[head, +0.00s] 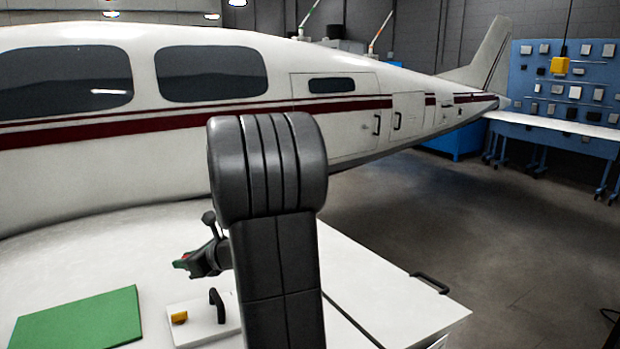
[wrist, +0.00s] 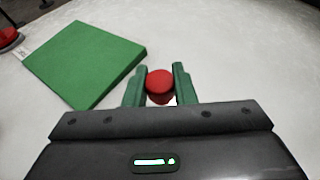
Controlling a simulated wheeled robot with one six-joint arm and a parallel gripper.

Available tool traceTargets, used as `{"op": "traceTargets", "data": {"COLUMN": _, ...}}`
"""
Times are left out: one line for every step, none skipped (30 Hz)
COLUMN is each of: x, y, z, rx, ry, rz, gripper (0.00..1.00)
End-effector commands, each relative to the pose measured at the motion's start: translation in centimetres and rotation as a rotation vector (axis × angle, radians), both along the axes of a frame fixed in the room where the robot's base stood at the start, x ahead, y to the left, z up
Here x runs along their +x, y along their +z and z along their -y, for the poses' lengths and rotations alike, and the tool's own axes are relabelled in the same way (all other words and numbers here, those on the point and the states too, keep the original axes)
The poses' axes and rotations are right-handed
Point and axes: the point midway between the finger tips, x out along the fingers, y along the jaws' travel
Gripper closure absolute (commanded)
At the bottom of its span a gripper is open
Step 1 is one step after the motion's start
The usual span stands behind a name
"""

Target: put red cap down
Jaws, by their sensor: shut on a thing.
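The red cap (wrist: 160,82) is between the two green fingers of my gripper (wrist: 160,88) in the wrist view. The gripper is shut on it. In the head view my gripper (head: 183,262) shows at the left of my arm, above the white table, with a bit of red at its tip. A flat green mat (wrist: 88,58) lies on the table ahead and to the left of the gripper in the wrist view. The mat also shows at the lower left of the head view (head: 80,320). My arm hides part of the table.
A white plate (head: 205,318) with a yellow piece (head: 179,317) and a dark hook stands right of the mat. Another red object (wrist: 8,38) sits at the wrist view's left edge. A white aircraft (head: 180,125) stands behind the table (head: 400,310). Floor at right is clear.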

Motion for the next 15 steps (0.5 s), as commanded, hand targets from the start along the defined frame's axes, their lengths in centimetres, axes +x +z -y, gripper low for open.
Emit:
{"op": "traceTargets", "data": {"x": 0.4, "y": -0.3, "z": 0.7, "rx": 0.0, "ry": -0.02, "rz": -0.002, "gripper": 1.0}}
{"op": "traceTargets", "data": {"x": 0.7, "y": -0.5, "z": 1.0, "rx": 0.0, "ry": -0.032, "rz": -0.001, "gripper": 1.0}}
{"op": "traceTargets", "data": {"x": 1.0, "y": -0.7, "z": 1.5, "rx": 0.0, "ry": -0.048, "rz": -0.001, "gripper": 1.0}}
{"op": "traceTargets", "data": {"x": 1.3, "y": -0.9, "z": 2.0, "rx": 0.0, "ry": -0.061, "rz": -0.002, "gripper": 1.0}}
{"op": "traceTargets", "data": {"x": 1.5, "y": -1.1, "z": 2.4, "rx": 0.0, "ry": -0.075, "rz": -0.002, "gripper": 1.0}}
{"op": "traceTargets", "data": {"x": 1.8, "y": -1.3, "z": 2.9, "rx": 0.0, "ry": -0.094, "rz": -0.001, "gripper": 1.0}}
{"op": "traceTargets", "data": {"x": 2.1, "y": -1.6, "z": 3.5, "rx": 0.0, "ry": -0.11, "rz": -0.002, "gripper": 1.0}}
{"op": "traceTargets", "data": {"x": 2.4, "y": -1.8, "z": 4.0, "rx": 0.0, "ry": -0.125, "rz": -0.002, "gripper": 1.0}}
{"op": "traceTargets", "data": {"x": 2.8, "y": -2.1, "z": 4.7, "rx": 0.0, "ry": -0.148, "rz": -0.003, "gripper": 1.0}}
{"op": "traceTargets", "data": {"x": 3.1, "y": -2.4, "z": 5.3, "rx": 0.0, "ry": -0.168, "rz": -0.002, "gripper": 1.0}}
{"op": "traceTargets", "data": {"x": 3.5, "y": -2.7, "z": 6.0, "rx": -0.001, "ry": -0.188, "rz": -0.003, "gripper": 1.0}}
{"op": "traceTargets", "data": {"x": 3.9, "y": -3.0, "z": 6.9, "rx": -0.001, "ry": -0.218, "rz": -0.003, "gripper": 1.0}}
{"op": "traceTargets", "data": {"x": 4.3, "y": -3.4, "z": 7.8, "rx": -0.001, "ry": -0.243, "rz": -0.004, "gripper": 1.0}}
{"op": "traceTargets", "data": {"x": 4.7, "y": -3.8, "z": 8.7, "rx": 0.0, "ry": -0.27, "rz": -0.004, "gripper": 1.0}}
{"op": "traceTargets", "data": {"x": 5.2, "y": -4.3, "z": 10.0, "rx": -0.001, "ry": -0.31, "rz": -0.004, "gripper": 1.0}}
